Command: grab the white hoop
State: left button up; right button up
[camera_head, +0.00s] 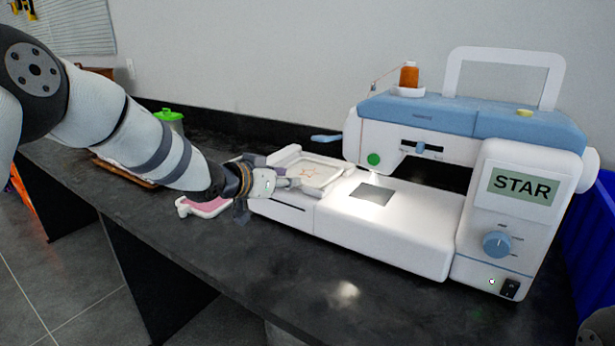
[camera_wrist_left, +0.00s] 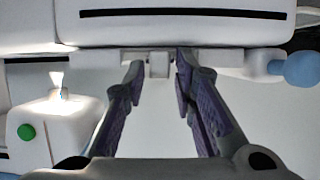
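The white hoop (camera_head: 326,173), holding pale cloth with an orange star outline, lies flat at the left end of the sewing machine's bed (camera_head: 385,228). My left gripper (camera_head: 287,183) reaches in from the left and is at the hoop's near left side. In the left wrist view, the hoop shows edge-on as a thin pale bar (camera_wrist_left: 220,60) with a small white tab (camera_wrist_left: 158,66). The open left fingers (camera_wrist_left: 159,75) stand on either side of this tab, with small gaps visible. My right gripper is not in view.
The white and blue sewing machine (camera_head: 525,190) stands on the dark table (camera_head: 270,285), its screen reading STAR. A pink and white piece (camera_head: 203,207) lies beneath my left wrist. A green-lidded container (camera_head: 170,117) is behind my arm. A blue bin (camera_head: 595,235) is at the right edge.

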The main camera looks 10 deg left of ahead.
pick_arm(q)
jog(key=shift+r, duration=0.2)
grip_shut()
